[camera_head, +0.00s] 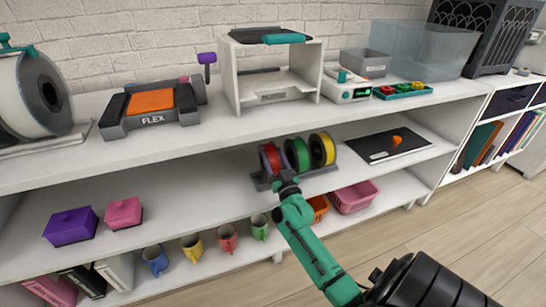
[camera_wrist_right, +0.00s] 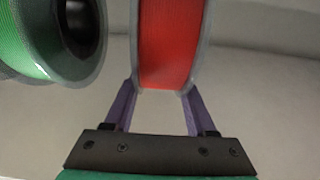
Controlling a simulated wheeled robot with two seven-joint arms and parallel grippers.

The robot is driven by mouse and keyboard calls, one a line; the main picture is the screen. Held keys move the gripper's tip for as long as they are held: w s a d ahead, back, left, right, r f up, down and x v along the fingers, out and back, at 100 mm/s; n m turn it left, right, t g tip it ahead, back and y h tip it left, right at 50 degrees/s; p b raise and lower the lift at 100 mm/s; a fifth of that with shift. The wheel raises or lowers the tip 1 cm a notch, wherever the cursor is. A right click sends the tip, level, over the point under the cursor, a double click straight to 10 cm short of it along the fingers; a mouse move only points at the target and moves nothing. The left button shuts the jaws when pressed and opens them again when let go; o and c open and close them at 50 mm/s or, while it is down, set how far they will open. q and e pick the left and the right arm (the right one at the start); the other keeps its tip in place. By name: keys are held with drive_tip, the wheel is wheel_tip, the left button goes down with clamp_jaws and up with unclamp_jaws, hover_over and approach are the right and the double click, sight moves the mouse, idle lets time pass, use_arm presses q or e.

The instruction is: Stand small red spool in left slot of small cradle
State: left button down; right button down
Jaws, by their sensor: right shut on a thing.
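The small red spool (camera_head: 269,160) stands at the left end of the small grey cradle (camera_head: 261,183) on the middle shelf. It leans slightly in the head view. A green spool (camera_head: 297,154) and a yellow spool (camera_head: 322,149) stand to its right in the cradle. My right gripper (camera_head: 282,179) reaches in from the front. In the wrist view its purple fingers (camera_wrist_right: 160,95) are shut on the red spool (camera_wrist_right: 172,42), one on each side of the lower rim. The slot under the red spool is hidden, so I cannot tell whether it is seated. My left gripper is not in view.
The green spool (camera_wrist_right: 45,38) is close beside the red one in the wrist view. Purple (camera_head: 70,227) and pink (camera_head: 123,213) boxes sit left, with free shelf between.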

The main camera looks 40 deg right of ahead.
drive_tip(key=shift+r, duration=0.1)
idle(0.3)
drive_tip(key=shift+c, duration=0.7)
unclamp_jaws()
drive_tip(key=shift+s+a+f, duration=0.1)
drive_tip(key=shift+s+f, duration=0.1)
drive_tip(key=shift+s, duration=0.05)
use_arm(q)
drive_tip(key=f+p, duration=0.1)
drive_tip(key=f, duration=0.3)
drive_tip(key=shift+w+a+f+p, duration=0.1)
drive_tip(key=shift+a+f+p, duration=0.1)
drive_tip(key=shift+p, duration=0.15)
use_arm(e)
drive_tip(key=v, duration=1.4)
